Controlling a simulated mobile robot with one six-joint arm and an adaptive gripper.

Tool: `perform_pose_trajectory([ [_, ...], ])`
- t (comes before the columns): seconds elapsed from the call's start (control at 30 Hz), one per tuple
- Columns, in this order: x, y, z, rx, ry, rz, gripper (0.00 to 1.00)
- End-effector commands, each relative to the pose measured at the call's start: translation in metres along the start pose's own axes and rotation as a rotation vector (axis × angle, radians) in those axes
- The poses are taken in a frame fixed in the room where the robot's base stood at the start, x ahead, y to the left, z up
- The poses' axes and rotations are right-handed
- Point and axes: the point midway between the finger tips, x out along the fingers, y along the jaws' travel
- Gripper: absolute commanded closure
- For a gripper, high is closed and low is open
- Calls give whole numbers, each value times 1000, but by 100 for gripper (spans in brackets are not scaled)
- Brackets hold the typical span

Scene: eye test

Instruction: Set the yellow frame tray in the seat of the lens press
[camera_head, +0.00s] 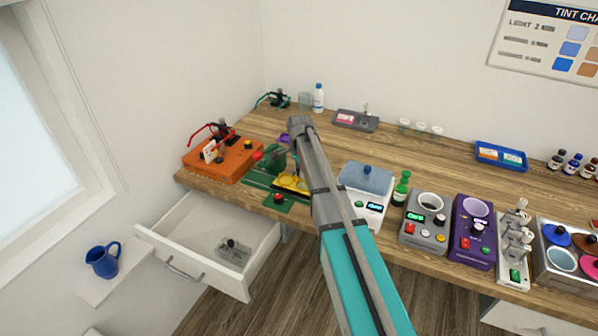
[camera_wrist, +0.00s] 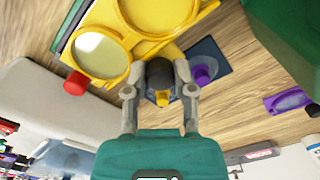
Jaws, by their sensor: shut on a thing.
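The yellow frame tray (camera_head: 291,183) shows in the head view just left of my arm, at the green lens press (camera_head: 275,157). In the wrist view the tray (camera_wrist: 128,50) has two round rims, and its dark knob (camera_wrist: 160,72) is between my fingers. My gripper (camera_wrist: 160,78) is shut on the tray at this knob; in the head view my arm hides it. A green part (camera_wrist: 290,30) fills the upper right of the wrist view. The press seat is mostly hidden, and I cannot tell whether the tray rests in it or hovers above.
An orange device (camera_head: 215,160) stands left of the press, above an open drawer (camera_head: 215,235). A red button (camera_head: 277,197) is at the front edge.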

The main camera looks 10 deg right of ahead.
Motion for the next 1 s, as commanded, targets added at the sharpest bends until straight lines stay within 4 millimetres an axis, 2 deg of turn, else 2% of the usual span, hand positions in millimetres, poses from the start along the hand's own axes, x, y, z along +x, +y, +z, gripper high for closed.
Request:
perform_pose_trajectory([
  [0.2,10,0,0,-1,0,0,100],
  [1.0,11,0,2,-2,0,0,100],
])
